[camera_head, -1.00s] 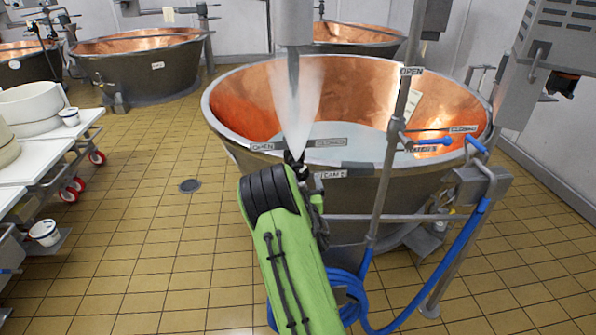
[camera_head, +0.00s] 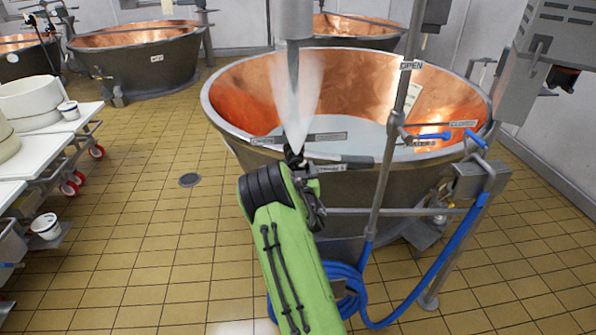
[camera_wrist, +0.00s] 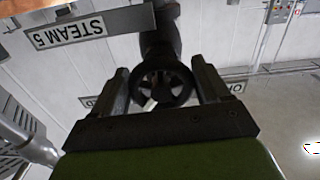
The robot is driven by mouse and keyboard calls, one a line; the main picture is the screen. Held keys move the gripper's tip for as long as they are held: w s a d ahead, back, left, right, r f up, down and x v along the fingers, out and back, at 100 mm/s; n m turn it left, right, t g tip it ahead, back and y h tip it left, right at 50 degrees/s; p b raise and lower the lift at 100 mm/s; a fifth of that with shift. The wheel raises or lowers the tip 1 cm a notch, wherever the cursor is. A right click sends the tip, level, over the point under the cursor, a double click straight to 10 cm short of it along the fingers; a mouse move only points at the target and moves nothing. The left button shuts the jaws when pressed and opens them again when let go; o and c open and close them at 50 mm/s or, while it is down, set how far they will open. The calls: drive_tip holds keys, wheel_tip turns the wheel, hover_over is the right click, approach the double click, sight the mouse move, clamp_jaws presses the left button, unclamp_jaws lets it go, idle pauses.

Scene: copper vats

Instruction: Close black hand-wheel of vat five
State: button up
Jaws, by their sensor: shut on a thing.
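The black hand-wheel (camera_wrist: 181,83) sits between the two fingers of my gripper (camera_wrist: 160,76) in the wrist view, on a dark valve pipe beside an upside-down "STEAM 5" label (camera_wrist: 88,27). My gripper is shut on the wheel. In the head view my gripper (camera_head: 298,168) is at the near rim of the copper-lined vat (camera_head: 240,98), and the wheel is largely hidden by it and the arm. "OPEN" and "CLOSED" labels stand near the valve on the rim. A whitish plume (camera_head: 297,95) shows above the valve, in front of a vertical grey pipe.
A grey upright pipe (camera_head: 385,185) with a blue-handled valve (camera_head: 434,136) stands right of my gripper. A blue hose (camera_head: 430,275) loops to the floor. A white-topped cart (camera_head: 45,150) is at the left.

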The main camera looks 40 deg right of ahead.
drive_tip(key=m+b, duration=0.1)
drive_tip(key=b, duration=0.1)
drive_tip(key=m+b, duration=0.2)
drive_tip(key=shift+f, duration=0.25)
drive_tip(key=shift+a+r+m+b, duration=0.1)
drive_tip(key=shift+r+m+b, duration=0.1)
drive_tip(key=shift+m+b, duration=0.4)
drive_tip(key=shift+w, duration=0.1)
drive_tip(key=o, duration=1)
drive_tip(key=shift+r, duration=0.1)
drive_tip(key=shift+c, duration=0.2)
